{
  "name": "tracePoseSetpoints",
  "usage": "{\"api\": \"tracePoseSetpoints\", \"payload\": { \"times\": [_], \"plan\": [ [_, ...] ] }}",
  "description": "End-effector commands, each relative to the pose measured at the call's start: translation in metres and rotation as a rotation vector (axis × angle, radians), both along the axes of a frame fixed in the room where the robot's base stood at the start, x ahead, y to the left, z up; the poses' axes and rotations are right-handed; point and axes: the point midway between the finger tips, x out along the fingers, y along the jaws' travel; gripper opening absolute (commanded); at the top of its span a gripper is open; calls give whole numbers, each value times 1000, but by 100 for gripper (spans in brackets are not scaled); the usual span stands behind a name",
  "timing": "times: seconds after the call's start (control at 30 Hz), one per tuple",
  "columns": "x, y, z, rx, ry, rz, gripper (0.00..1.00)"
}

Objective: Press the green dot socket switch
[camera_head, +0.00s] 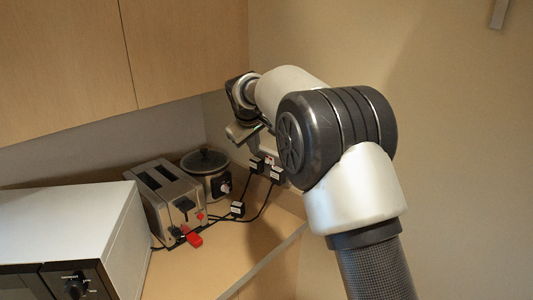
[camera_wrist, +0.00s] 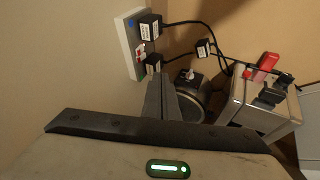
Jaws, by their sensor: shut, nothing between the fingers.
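The white socket panel (camera_wrist: 125,45) is on the wall at the upper left of the wrist view, with a blue dot near its top. Two black plugs (camera_wrist: 150,27) are in it, with red and white switch parts (camera_wrist: 141,52) between them. A small greenish spot shows low on the panel, partly behind the lower plug; I cannot clearly make out its switch. My gripper (camera_wrist: 162,82) is shut and empty, its fingertips just below the lower plug in the picture; contact cannot be told. In the head view the socket panel (camera_head: 268,160) is partly hidden by my arm.
A toaster (camera_head: 172,200) and a slow cooker (camera_head: 207,170) stand on the counter beside the socket, with black cables (camera_head: 262,205) and a small box-like plug (camera_head: 237,208) near them. A white microwave (camera_head: 70,230) is at left. Cupboards (camera_head: 60,60) hang above.

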Motion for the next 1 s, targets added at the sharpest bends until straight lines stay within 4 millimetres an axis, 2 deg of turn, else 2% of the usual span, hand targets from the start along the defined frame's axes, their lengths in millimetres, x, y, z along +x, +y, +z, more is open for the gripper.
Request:
{"api": "tracePoseSetpoints", "payload": {
  "times": [0.37, 0.53, 0.87, 1.0],
  "plan": [
    [2, 1, -4, 1, 1, 1, 0],
    [15, 1, -24, 0, 3, 0, 0],
    [55, 1, -81, 1, 3, -1, 0],
    [73, -12, -84, 3, 1, -3, 0]
  ]
}}
